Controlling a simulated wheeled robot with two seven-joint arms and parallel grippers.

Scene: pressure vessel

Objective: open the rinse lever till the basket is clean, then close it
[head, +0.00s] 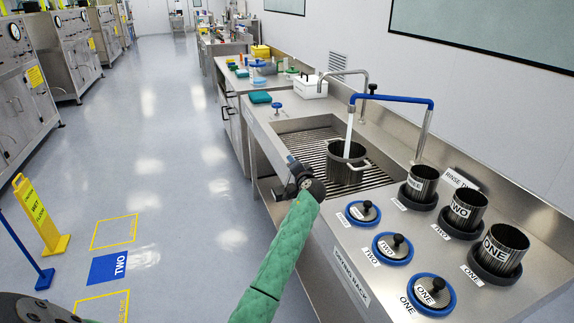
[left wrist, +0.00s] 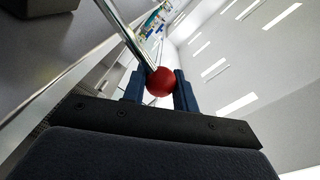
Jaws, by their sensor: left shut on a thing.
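The rinse lever's red ball knob (left wrist: 160,82) sits on a metal rod between the blue fingers of my left gripper (left wrist: 160,92), which is shut on it. In the head view my left gripper (head: 293,162) is at the front edge of the sink; the knob is hidden there. The dark basket (head: 345,170) with side handles stands upright in the sink under the blue rinse spout (head: 395,98). A white stream of water (head: 349,130) runs from the spout into the basket. I cannot tell how clean the basket is inside. My right gripper is not in view.
The slatted sink (head: 300,135) surrounds the basket. Right of it, several labelled dark canisters (head: 467,208) and blue-ringed lids (head: 392,249) are set on the steel counter. A yellow floor sign (head: 42,215) stands at left. The floor between is clear.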

